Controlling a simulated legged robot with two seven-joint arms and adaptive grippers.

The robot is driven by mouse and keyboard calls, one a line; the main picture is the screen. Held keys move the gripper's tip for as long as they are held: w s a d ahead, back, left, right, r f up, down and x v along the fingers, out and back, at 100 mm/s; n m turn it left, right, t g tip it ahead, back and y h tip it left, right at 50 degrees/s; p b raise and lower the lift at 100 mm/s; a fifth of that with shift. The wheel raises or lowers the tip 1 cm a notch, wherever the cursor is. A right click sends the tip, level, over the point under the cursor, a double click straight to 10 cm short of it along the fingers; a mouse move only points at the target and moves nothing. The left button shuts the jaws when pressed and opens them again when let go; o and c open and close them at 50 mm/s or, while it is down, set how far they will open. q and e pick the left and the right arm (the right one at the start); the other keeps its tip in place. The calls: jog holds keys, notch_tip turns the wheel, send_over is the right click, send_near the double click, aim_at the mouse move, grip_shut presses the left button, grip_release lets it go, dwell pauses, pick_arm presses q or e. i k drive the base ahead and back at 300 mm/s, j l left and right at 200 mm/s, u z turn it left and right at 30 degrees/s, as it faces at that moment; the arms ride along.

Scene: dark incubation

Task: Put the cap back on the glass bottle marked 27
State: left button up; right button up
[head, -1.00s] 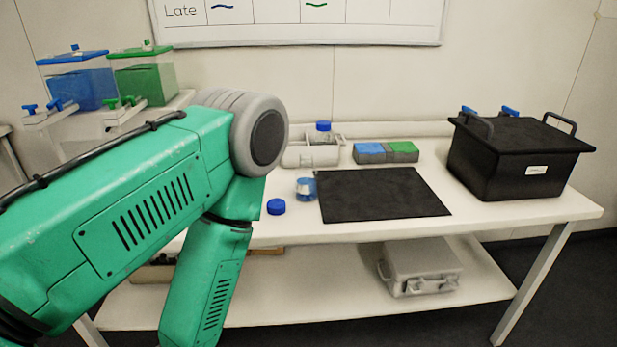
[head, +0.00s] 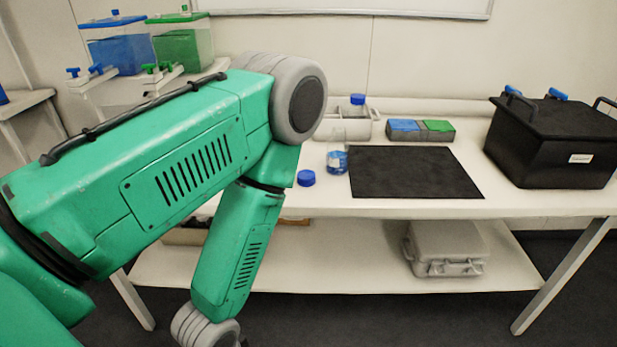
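An open glass bottle (head: 337,160) with blue liquid stands upright on the white table, at the left edge of the black mat (head: 415,172). A pale label shows on it, but its number is too small to read. A blue cap (head: 306,178) lies on the table to the left of the bottle and nearer me, apart from it. A second bottle with a blue cap (head: 357,99) stands in the white rack behind. My green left arm crosses the left of the view, its lower part hanging in front of the table; its gripper is out of view. My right gripper is not in view.
A white rack (head: 366,128) and a blue and green block (head: 420,130) stand behind the mat. A black lidded box (head: 552,150) stands at the right. A grey case (head: 445,249) lies on the lower shelf. Blue (head: 122,50) and green (head: 183,45) tanks stand at the back left.

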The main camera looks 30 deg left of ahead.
aim_at(337, 148)
jog(key=u, duration=0.45)
jog(key=i+l+u, duration=0.75)
jog(key=l, duration=0.35)
